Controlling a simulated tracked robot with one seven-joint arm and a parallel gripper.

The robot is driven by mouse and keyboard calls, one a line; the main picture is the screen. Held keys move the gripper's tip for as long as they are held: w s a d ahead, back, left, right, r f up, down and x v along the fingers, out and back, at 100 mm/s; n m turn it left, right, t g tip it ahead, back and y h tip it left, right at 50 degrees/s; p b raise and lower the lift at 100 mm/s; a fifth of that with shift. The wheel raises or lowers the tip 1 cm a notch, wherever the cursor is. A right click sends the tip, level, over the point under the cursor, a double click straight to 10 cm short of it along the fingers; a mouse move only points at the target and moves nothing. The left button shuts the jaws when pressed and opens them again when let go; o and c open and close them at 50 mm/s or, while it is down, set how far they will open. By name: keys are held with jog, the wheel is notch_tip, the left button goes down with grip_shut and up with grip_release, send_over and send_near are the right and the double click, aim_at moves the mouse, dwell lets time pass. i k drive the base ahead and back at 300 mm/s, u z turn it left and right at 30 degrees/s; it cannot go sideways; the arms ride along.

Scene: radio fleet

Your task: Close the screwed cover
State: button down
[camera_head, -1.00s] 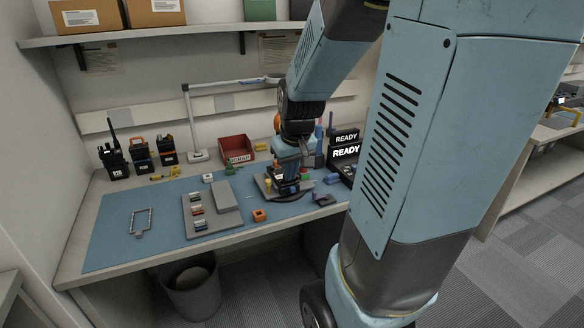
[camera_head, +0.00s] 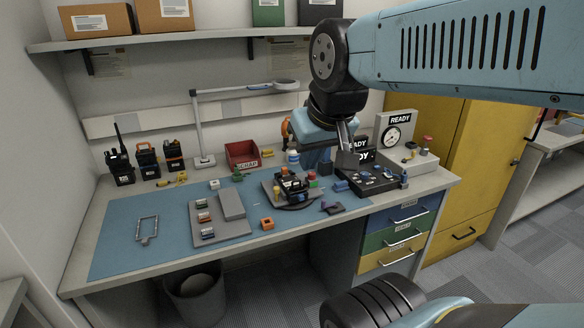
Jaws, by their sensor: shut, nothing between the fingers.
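A dark radio-like unit (camera_head: 291,185) lies in a grey round-edged fixture (camera_head: 270,192) on the blue mat. It is too small to tell which part is the screwed cover or how it sits. My gripper (camera_head: 347,160) is shut and empty. It hangs in the air to the upper right of the fixture in the picture, apart from the unit, and hides part of the READY display behind it.
A grey tray (camera_head: 232,230) with small coloured parts lies on the blue mat (camera_head: 180,226). A red SCRAP bin (camera_head: 240,151), a lamp (camera_head: 199,130) and several radios stand at the back. A black tray (camera_head: 370,181) and a gauge tester (camera_head: 396,133) are at the right.

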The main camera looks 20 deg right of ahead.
aim_at(287, 182)
jog(key=z, duration=0.9)
jog(key=k, duration=0.95)
jog(key=u, duration=0.8)
jog(key=i, duration=1)
